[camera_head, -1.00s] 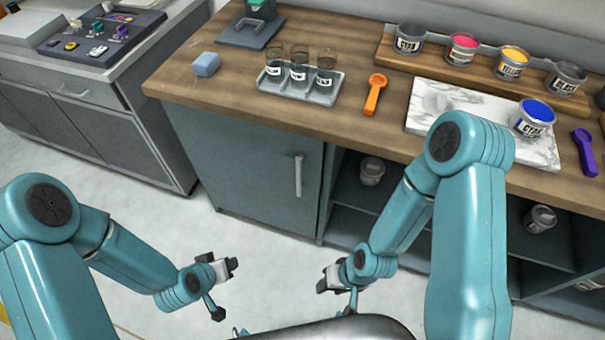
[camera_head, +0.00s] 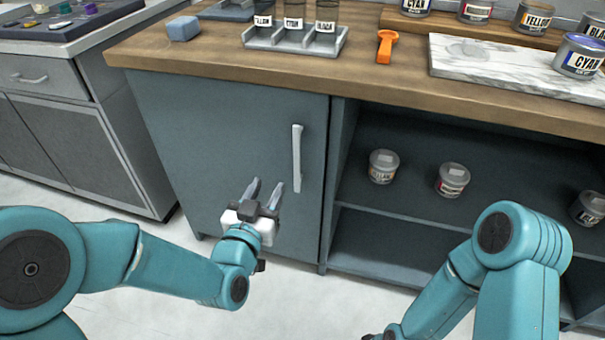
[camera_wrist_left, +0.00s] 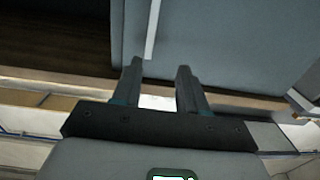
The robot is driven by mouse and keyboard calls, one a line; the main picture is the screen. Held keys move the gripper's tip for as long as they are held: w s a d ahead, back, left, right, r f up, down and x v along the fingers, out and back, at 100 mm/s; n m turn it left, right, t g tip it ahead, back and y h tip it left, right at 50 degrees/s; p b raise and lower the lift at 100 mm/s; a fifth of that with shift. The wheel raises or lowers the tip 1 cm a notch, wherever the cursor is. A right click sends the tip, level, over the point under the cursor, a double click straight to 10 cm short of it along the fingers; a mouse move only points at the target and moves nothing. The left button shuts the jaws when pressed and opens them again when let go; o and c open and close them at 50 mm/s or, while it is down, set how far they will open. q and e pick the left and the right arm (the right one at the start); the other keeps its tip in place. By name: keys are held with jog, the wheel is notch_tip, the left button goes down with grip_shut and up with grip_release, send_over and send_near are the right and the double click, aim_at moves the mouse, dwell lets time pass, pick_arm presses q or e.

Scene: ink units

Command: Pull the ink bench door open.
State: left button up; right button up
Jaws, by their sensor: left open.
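The ink bench door (camera_head: 215,140) is a flat grey-blue panel on the left of the bench, and it is shut. Its pale upright bar handle (camera_head: 297,158) is near the door's right edge. My left gripper (camera_head: 264,184) is open and empty, in front of the door, below and left of the handle in the head view. In the left wrist view, the handle (camera_wrist_left: 152,30) shows beyond the open fingers (camera_wrist_left: 158,66), nearer the left finger. I see no contact. Of my right gripper (camera_head: 378,336) only a dark piece shows at the bottom edge; its fingers are hidden.
Right of the door is an open shelf (camera_head: 400,219) with several small ink cans. The wooden worktop (camera_head: 230,75) overhangs the door and carries a blue block (camera_head: 183,28), a bottle tray (camera_head: 290,40) and an orange scoop (camera_head: 386,45). Clear floor lies before the bench.

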aim_at(296, 151)
pick_arm(q)
jog(key=shift+h, duration=0.3)
jog(key=b+x, duration=0.1)
jog(key=x, duration=0.4)
jog(key=f+b+x, duration=0.1)
jog(key=x, duration=0.5)
jog(key=d+b+x, duration=0.1)
jog(key=x, duration=0.4)
jog(key=shift+d+f, duration=0.15)
jog(key=shift+f, duration=0.2)
pick_arm(e)
jog(key=f, duration=0.4)
jog(key=shift+w+d+f, duration=0.1)
jog(key=shift+w+d, duration=0.2)
jog(key=shift+w, duration=0.05)
pick_arm(q)
grip_shut()
